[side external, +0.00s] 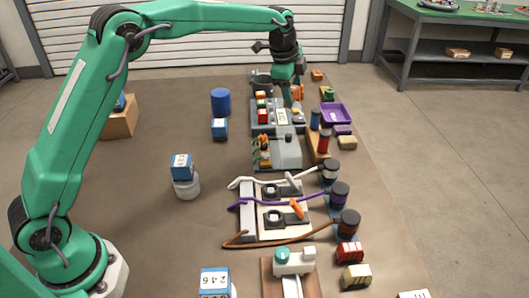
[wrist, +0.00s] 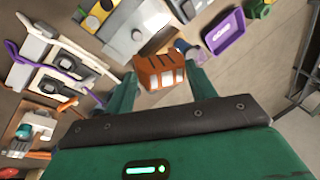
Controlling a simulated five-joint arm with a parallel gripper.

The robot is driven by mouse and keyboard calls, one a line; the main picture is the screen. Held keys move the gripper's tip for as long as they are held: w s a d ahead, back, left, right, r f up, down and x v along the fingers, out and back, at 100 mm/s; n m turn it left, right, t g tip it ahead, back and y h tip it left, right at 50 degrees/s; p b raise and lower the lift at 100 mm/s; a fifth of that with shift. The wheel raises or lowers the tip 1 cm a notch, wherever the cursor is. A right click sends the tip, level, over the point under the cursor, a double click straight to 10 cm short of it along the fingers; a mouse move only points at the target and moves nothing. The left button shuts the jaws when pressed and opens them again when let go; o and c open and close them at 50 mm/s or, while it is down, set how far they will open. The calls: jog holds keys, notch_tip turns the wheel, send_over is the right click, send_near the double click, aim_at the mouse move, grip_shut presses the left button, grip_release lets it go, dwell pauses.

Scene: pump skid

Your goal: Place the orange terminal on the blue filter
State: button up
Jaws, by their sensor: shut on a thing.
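My gripper (side external: 293,97) is shut on the orange terminal (wrist: 160,72), a ribbed block with pale windows on its front. In the wrist view, the gripper's green fingers (wrist: 161,82) lie on either side of it. In the side view the terminal (side external: 299,92) shows only in part beside the fingers, above the far end of the bench. A small blue cylinder (side external: 315,119), which looks like the blue filter, stands upright on a wooden strip, nearer the camera than my gripper. Its top looks bare.
A red cylinder (side external: 324,141) shares the wooden strip (side external: 312,149). A purple tray (side external: 335,114) lies to the right. Grey equipment (side external: 287,153) stands left of the strip.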

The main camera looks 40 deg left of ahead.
aim_at(222, 91)
jog(key=a+r+n+y, duration=0.1)
jog(key=a+r+n, duration=0.2)
jog(key=a, duration=1.7)
jog(key=shift+a+r+n, duration=0.15)
jog(key=shift+a+n, duration=0.1)
jog(key=shift+n, duration=0.35)
jog(key=shift+y, duration=0.4)
jog(key=a+f, duration=0.2)
jog(key=a, duration=0.1)
jog(key=w+a+f, duration=0.1)
jog(key=a+f, duration=0.1)
jog(key=a, duration=0.2)
jog(key=a+f, duration=0.3)
jog(key=a, duration=0.1)
jog(key=shift+w+a, duration=0.25)
jog(key=shift+w, duration=0.1)
jog(key=shift+f, duration=0.1)
jog(key=shift+f, duration=1.95)
jog(key=shift+f, duration=0.1)
jog(key=o, duration=1)
